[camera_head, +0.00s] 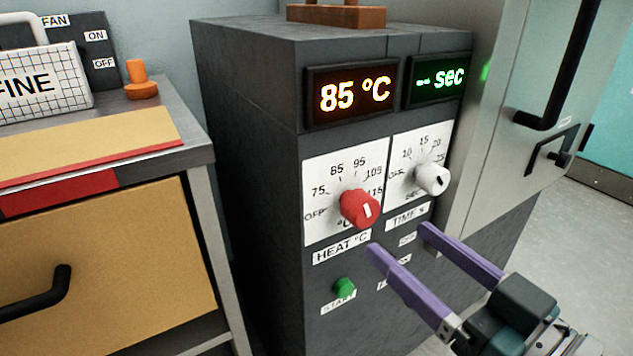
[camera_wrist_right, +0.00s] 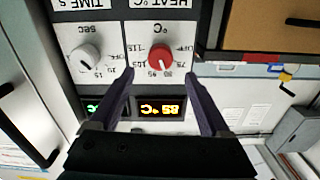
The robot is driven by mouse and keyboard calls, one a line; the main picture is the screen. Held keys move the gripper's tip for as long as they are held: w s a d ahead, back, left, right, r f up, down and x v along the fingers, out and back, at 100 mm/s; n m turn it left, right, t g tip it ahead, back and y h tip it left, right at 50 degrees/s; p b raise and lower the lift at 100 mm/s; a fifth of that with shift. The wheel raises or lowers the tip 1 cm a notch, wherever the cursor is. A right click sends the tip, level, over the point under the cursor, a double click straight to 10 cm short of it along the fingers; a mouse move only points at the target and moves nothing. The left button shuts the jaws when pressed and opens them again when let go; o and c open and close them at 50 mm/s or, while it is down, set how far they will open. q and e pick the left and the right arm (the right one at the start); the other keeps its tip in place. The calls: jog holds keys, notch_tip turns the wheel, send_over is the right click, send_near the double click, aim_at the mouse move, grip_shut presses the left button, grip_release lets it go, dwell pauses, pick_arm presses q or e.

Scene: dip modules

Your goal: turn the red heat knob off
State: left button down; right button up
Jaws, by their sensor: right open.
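The red heat knob (camera_head: 361,209) sits on a white dial plate (camera_head: 318,175) on the front of the dark grey machine, above the HEAT °C label. The orange display (camera_head: 352,93) over it reads 85 °C. In the right wrist view the red knob (camera_wrist_right: 160,55) shows upside down, between and beyond the two fingers. My right gripper (camera_head: 395,238) is open and empty, with its purple fingers in front of the panel, below and right of the red knob. The right wrist view shows the same spread fingers (camera_wrist_right: 160,92). My left gripper is not in view.
A white time knob (camera_head: 432,179) sits right of the red knob, under a green display (camera_head: 438,80). A green START button (camera_head: 344,287) is below. A grey cabinet with black handles (camera_head: 556,60) stands at right. A bench (camera_head: 203,150) with a yellow drawer is at left.

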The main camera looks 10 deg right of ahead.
aim_at(369, 214)
jog(key=b+x, duration=0.1)
jog(key=x, duration=0.6)
jog(key=shift+w+a+b, duration=0.15)
jog(key=shift+w+b, duration=0.2)
grip_shut()
